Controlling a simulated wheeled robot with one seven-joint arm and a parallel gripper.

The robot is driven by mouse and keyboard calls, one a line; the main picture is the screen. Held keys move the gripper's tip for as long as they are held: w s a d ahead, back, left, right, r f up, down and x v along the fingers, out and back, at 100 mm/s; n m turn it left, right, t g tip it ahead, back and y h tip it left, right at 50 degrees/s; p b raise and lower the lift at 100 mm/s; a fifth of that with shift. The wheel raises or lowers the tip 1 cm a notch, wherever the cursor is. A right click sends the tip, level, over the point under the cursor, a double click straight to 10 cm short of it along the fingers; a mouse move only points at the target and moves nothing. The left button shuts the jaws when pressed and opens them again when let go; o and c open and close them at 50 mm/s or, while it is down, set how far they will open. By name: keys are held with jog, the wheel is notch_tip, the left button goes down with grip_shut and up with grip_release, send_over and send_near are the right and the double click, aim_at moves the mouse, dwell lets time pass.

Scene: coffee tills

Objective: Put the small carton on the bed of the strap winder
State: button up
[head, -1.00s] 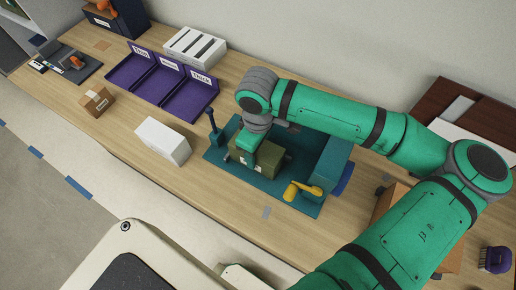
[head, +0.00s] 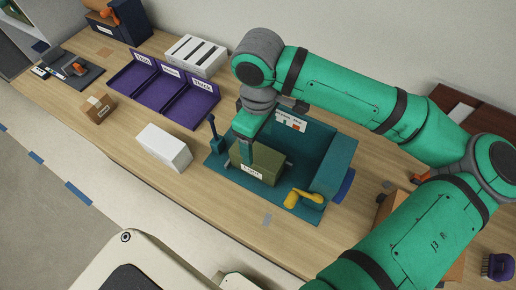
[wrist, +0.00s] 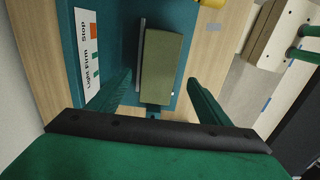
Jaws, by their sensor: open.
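An olive-green carton (head: 262,167) with a white label on its side sits on the teal bed of the strap winder (head: 228,174). In the wrist view the carton (wrist: 162,65) lies over the teal bed beside a thin grey bar. My gripper (head: 246,150) is above the carton and open. In the wrist view its two fingers stand apart, one on each side of the carton's near end, with gaps to it.
A white box (head: 165,148) and a small brown box (head: 98,108) stand to the left on the wooden table. Behind them are a purple three-section tray (head: 165,92) and a white slotted rack (head: 196,55). A sign (wrist: 88,55) reads Light, Firm, Stop.

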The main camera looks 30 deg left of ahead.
jog(key=shift+w+r, duration=0.2)
jog(key=shift+r, duration=1.2)
jog(key=shift+d, duration=0.1)
jog(key=shift+s, duration=0.1)
